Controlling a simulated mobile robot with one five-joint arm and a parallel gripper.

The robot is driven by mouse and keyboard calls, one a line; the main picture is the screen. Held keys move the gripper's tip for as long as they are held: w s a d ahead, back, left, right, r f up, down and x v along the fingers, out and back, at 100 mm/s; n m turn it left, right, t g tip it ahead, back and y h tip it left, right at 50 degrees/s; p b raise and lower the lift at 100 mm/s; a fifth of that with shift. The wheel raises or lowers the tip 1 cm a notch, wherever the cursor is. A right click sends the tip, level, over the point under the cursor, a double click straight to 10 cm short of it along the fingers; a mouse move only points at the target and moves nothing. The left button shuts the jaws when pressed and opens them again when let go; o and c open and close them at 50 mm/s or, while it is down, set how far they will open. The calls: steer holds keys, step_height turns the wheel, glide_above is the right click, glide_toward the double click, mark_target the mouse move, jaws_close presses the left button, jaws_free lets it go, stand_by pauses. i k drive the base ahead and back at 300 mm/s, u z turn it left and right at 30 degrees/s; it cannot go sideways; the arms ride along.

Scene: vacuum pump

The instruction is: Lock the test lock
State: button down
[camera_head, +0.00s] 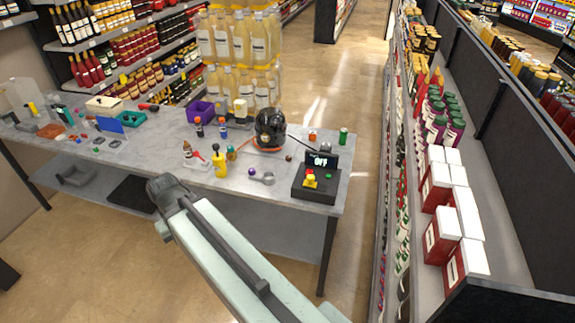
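A black box with a lit display reading "OFF" (320,160) stands at the right end of the grey table. On its sloped top are a yellow and red part (310,178) and a small green button (328,177). No part is labelled as the test lock at this size. I cannot tell whether the yellow and red part is the lock or whether it is locked. My pale green arm reaches up from the bottom and ends in a dark joint (165,188) in front of the table. My gripper's fingers do not show.
A black round device (270,128) with an orange cord, bottles and small tools stand on the table (262,205). Clutter fills the table's left part. A purple bin (200,112) sits near its back edge. Store shelves (505,230) line the right; the floor in front is clear.

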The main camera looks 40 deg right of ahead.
mark_target(310, 182)
steer(key=u, duration=0.1)
steer(key=i, duration=0.95)
steer(key=z, duration=0.3)
